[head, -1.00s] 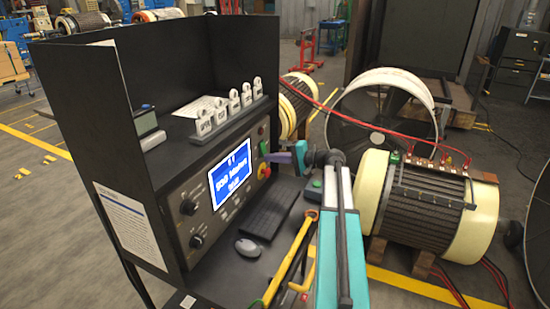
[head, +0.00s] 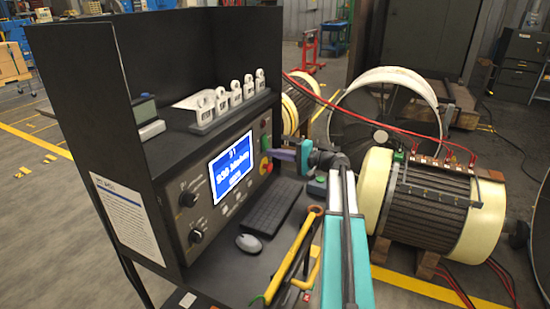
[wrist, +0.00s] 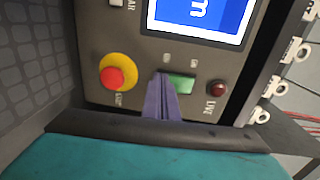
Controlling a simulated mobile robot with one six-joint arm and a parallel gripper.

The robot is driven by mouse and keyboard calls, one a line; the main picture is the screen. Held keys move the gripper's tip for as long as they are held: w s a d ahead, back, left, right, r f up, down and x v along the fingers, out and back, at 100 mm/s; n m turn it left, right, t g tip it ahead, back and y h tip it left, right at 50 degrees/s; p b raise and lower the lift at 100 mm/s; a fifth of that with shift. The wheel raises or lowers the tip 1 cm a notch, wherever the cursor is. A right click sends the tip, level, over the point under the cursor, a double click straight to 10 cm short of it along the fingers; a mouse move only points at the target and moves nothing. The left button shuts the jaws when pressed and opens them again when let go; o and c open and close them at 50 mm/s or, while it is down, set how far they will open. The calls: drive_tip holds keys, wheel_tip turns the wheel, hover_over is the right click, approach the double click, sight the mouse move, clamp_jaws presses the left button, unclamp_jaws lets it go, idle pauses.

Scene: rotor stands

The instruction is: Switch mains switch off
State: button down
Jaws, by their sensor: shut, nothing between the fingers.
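The mains switch appears to be the green rocker (wrist: 183,83) on the dark panel in the wrist view, with two small labels above it. My gripper (wrist: 162,80) is shut and empty. Its purple fingers point at the panel, and their tips overlap the left end of the green rocker. I cannot tell whether they touch it. Part of the rocker's left side is hidden behind the fingers. A dark red lamp (wrist: 217,88) marked LIVE sits right of the rocker. In the head view my gripper (head: 271,153) is at the panel's right edge.
A red stop button on a yellow ring (wrist: 113,76) is close to the left of the fingers. A lit blue screen (head: 231,170) is on the panel. A keyboard (head: 270,208) and mouse (head: 248,243) lie below. A motor (head: 430,205) with red cables stands right of the arm.

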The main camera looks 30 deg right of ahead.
drive_tip(key=shift+w+f+t+y+b, duration=0.15)
drive_tip(key=shift+f+t+y+b, duration=0.3)
drive_tip(key=shift+b, duration=0.7)
drive_tip(key=shift+a+b, duration=0.1)
drive_tip(key=shift+b, duration=0.2)
drive_tip(key=shift+w+a, duration=0.1)
drive_tip(key=shift+w, duration=0.05)
drive_tip(key=shift+a+r, duration=0.15)
drive_tip(key=f+b+v, duration=0.3)
drive_tip(key=v, duration=1)
drive_tip(key=shift+s+b, duration=0.3)
